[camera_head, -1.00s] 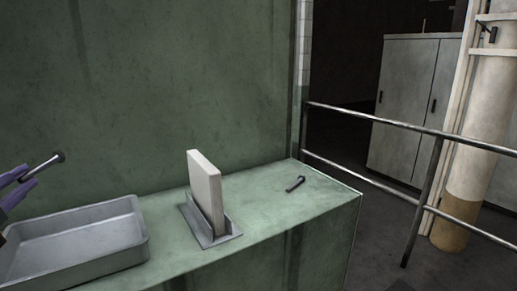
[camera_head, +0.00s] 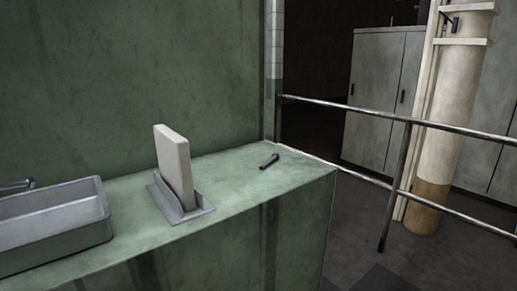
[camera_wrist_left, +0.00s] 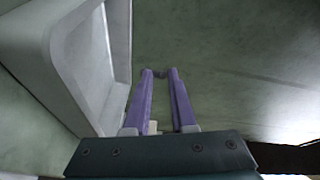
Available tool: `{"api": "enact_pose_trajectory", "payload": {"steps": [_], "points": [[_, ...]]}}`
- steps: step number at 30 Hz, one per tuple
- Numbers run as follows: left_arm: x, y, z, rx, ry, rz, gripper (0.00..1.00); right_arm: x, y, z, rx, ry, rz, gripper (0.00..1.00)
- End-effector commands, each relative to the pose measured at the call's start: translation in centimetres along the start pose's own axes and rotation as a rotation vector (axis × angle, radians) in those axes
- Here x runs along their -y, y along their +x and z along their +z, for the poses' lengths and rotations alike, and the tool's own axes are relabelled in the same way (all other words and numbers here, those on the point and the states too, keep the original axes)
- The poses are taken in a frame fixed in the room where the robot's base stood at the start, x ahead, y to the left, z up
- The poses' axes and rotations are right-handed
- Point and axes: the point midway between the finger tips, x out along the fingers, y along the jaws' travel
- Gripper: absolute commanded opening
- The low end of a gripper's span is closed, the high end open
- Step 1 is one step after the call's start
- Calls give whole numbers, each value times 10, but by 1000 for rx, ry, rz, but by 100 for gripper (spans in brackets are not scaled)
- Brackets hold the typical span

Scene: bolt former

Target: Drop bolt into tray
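A dark bolt (camera_head: 17,186) shows at the left edge of the head view, lying nearly level across the far rim of the grey metal tray (camera_head: 60,220). Whether it touches the tray is hard to tell. My left gripper (camera_wrist_left: 160,73) shows in the wrist view, its two purple fingers closed on the bolt, whose small dark end shows between the tips. The tray's wall (camera_wrist_left: 88,60) is left of the fingers there. A second dark bolt (camera_head: 269,161) lies on the green bench at the right. My right gripper is in neither view.
A pale upright plate (camera_head: 174,165) stands in a grey holder (camera_head: 183,212) between the tray and the second bolt. The green bench top (camera_head: 235,180) is otherwise clear. A metal railing (camera_head: 400,119) runs beyond the bench's right end.

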Motion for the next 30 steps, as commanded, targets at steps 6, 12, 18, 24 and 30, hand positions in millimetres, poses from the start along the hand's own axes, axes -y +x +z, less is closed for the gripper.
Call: {"api": "enact_pose_trajectory", "payload": {"steps": [6,12,18,24,30], "points": [[0,0,0,0,0,-1,48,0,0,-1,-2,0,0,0],[0,0,0,0,0,0,49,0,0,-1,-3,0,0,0],[-2,-12,0,0,1,1,49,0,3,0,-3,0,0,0],[-4,-50,1,2,-1,3,49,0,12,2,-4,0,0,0],[-4,-84,1,2,-1,1,49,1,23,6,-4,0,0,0]]}}
